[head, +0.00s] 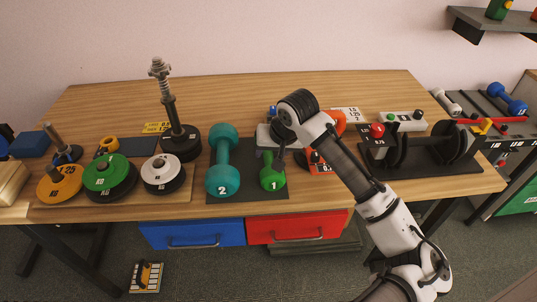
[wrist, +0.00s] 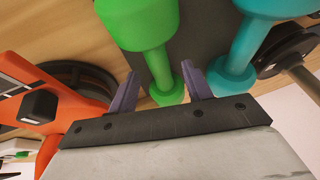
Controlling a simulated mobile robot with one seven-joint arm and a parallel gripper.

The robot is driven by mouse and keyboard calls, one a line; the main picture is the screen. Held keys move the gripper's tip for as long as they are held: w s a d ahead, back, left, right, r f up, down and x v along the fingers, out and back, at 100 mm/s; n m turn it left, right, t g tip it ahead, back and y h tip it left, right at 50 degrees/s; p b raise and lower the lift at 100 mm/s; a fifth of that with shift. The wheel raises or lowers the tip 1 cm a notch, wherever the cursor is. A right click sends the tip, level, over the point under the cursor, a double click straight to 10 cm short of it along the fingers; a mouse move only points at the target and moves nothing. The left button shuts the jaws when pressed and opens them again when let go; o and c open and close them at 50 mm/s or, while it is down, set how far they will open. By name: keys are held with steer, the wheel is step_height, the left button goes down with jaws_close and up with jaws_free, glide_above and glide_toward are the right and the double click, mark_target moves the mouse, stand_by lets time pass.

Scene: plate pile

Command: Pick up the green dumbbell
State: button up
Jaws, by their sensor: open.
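The green dumbbell (head: 272,179), marked 1, lies on a dark mat on the table in the head view. Its near head is clear there; my gripper (head: 277,147) covers its far part. In the wrist view the green dumbbell (wrist: 152,62) runs from the top edge down toward my gripper (wrist: 160,88). My two purple fingers are apart, one on each side of its lower end in the picture. Whether they touch it I cannot tell.
A larger teal dumbbell (head: 222,160), marked 2, lies close to the left of the green one. An orange object (head: 320,163) is close on the right. Weight plates (head: 107,174) and a tall plate post (head: 168,105) stand left; a black dumbbell rack (head: 425,163) is right.

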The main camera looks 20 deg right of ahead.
mark_target(268, 157)
steer(key=shift+x, duration=1.4)
jaws_close()
steer(key=shift+r, duration=0.1)
